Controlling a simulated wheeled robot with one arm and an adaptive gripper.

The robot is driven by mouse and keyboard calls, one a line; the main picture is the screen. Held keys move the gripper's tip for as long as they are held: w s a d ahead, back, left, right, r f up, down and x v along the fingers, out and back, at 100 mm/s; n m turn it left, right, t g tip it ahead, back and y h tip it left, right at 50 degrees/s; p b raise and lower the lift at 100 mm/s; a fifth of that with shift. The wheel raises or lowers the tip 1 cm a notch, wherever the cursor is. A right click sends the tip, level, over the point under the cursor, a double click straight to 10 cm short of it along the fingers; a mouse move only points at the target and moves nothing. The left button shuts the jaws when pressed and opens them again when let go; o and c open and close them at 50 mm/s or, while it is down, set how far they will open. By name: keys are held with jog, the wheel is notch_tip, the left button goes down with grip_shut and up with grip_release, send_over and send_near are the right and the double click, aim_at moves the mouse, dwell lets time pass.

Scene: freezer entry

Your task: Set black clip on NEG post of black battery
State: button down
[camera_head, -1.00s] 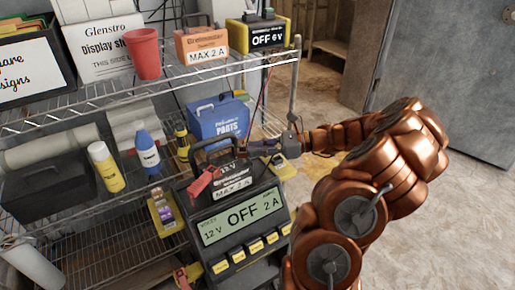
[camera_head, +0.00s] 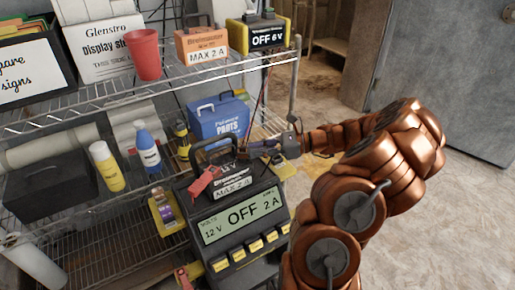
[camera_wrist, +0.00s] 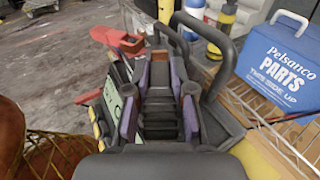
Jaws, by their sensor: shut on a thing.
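The black battery (camera_head: 234,186), marked 12 V and MAX 2 A, stands upright with its handle raised, on or just behind the charger (camera_head: 196,217). A red clip (camera_head: 204,183) is at the battery's left side. My gripper (camera_head: 246,150) reaches in from the right, at the battery's right top. In the wrist view, my purple-sided fingers (camera_wrist: 160,108) are shut on a dark, ridged thing that looks like the black clip (camera_wrist: 160,98). The battery's handle shows close beside and beyond them. The NEG post is hidden, so I cannot tell whether the clip touches it.
The charger display reads OFF, 12 V, 2 A. A blue parts box (camera_head: 219,120) stands behind the battery. Blue (camera_head: 148,155) and yellow (camera_head: 106,168) bottles stand to the left.

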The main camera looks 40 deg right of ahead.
jog(key=shift+f, duration=1.2)
jog(key=c, duration=0.9)
grip_release()
jog(key=v, duration=1.2)
jog(key=shift+d+f, duration=0.1)
jog(key=shift+f, duration=0.05)
